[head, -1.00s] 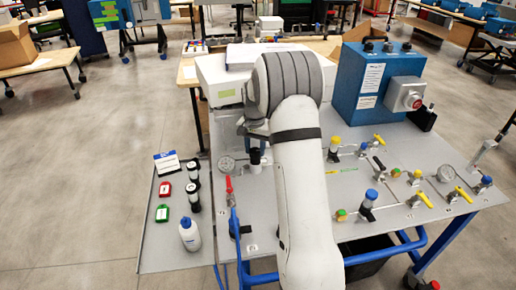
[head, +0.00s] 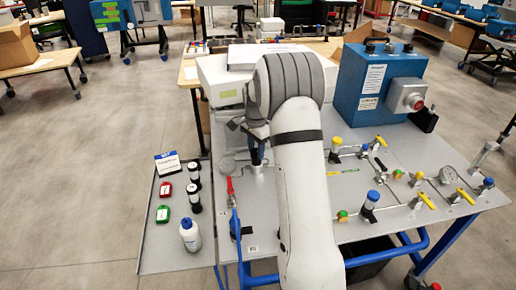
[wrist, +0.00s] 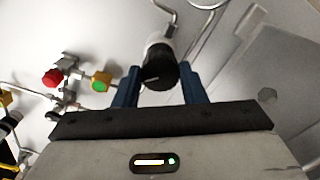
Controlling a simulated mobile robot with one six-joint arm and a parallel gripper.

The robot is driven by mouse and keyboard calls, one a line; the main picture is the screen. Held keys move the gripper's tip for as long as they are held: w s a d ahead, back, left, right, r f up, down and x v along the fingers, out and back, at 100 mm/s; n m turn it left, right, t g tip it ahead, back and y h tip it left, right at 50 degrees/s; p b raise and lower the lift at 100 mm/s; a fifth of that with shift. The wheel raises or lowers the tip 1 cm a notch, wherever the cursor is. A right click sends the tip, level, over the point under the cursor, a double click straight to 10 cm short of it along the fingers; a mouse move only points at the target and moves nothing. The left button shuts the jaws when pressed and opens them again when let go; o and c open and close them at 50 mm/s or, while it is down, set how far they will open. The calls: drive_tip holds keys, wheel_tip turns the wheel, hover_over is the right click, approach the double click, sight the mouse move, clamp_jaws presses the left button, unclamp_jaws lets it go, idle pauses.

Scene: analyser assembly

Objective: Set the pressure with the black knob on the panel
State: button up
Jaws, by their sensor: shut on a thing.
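The black knob (wrist: 160,76) sits on a white body on the grey panel (head: 300,208). In the wrist view it lies between the two blue fingers of my gripper (wrist: 160,84), one on each side. My gripper is shut on the knob.
A red-handled valve (head: 230,187) stands close to the left. Yellow-handled valves and coloured caps fill the panel's right. A blue box with a red button (head: 374,82) stands at the back right. A side tray (head: 158,250) holds a white bottle (head: 190,236).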

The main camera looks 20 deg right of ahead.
drive_tip(key=shift+d+r, duration=0.15)
drive_tip(key=shift+d, duration=0.05)
drive_tip(key=o, duration=0.8)
drive_tip(key=shift+d, duration=0.1)
drive_tip(key=shift+c, duration=0.2)
drive_tip(key=shift+o, duration=1.1)
wheel_tip(320, 180, up, 8)
drive_tip(key=shift+f, duration=0.2)
